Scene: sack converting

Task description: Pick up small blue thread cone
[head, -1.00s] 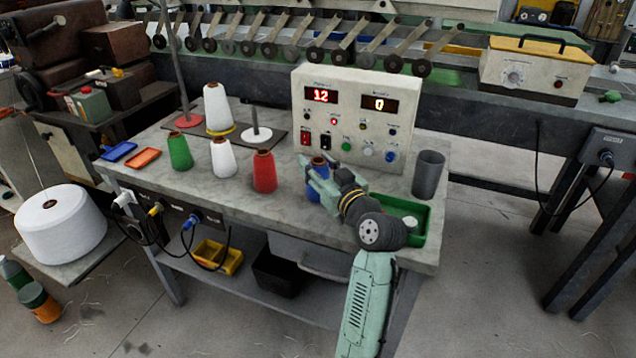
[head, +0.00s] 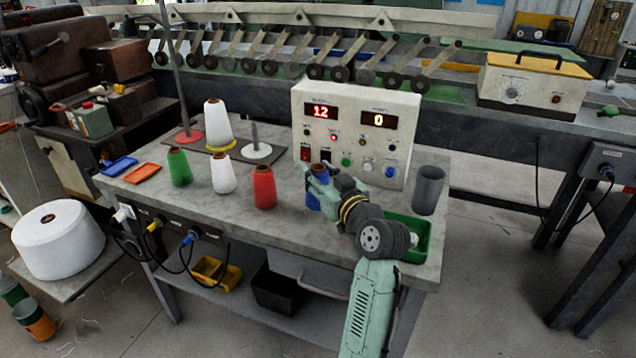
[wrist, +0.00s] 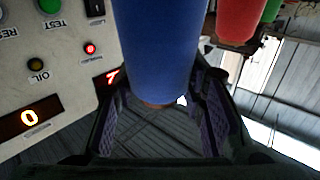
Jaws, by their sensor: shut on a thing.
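The small blue thread cone (head: 315,199) is at the right end of the row of cones on the grey table, in front of the control box, partly hidden by my gripper (head: 316,180). In the wrist view the blue cone (wrist: 162,50) fills the middle between my two fingers (wrist: 160,110), and its brown tip points down in that picture. My gripper is shut on the cone. Whether its base touches the table is hard to tell.
A red cone (head: 264,188) stands just left of the blue one, then a white cone (head: 222,172) and a green cone (head: 179,167). The control box (head: 352,130) is close behind. A green tray (head: 420,240) and a grey cup (head: 428,190) are at right.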

